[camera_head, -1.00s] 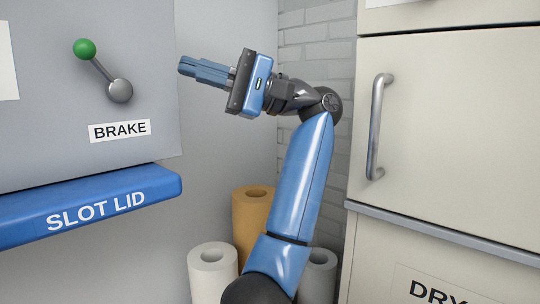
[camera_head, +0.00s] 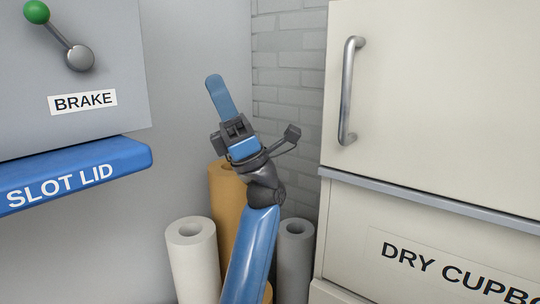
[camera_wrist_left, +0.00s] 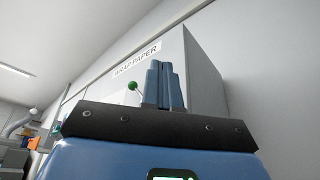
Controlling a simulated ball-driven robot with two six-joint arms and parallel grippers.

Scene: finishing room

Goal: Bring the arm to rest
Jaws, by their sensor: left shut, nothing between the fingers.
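My left gripper (camera_head: 214,84) is shut and empty in the head view. It points up and slightly left, in front of the grey wall and clear of everything around it. Its blue arm rises from the bottom of the picture. In the left wrist view the blue fingers (camera_wrist_left: 163,84) are closed together and point at a grey cabinet (camera_wrist_left: 203,70). My right gripper does not show in either view.
A brake lever with a green knob (camera_head: 37,12) and a blue slot lid (camera_head: 75,172) are at the left. Paper rolls (camera_head: 192,262) stand behind my arm. A cream dry cupboard (camera_head: 430,110) with a metal handle (camera_head: 347,92) fills the right.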

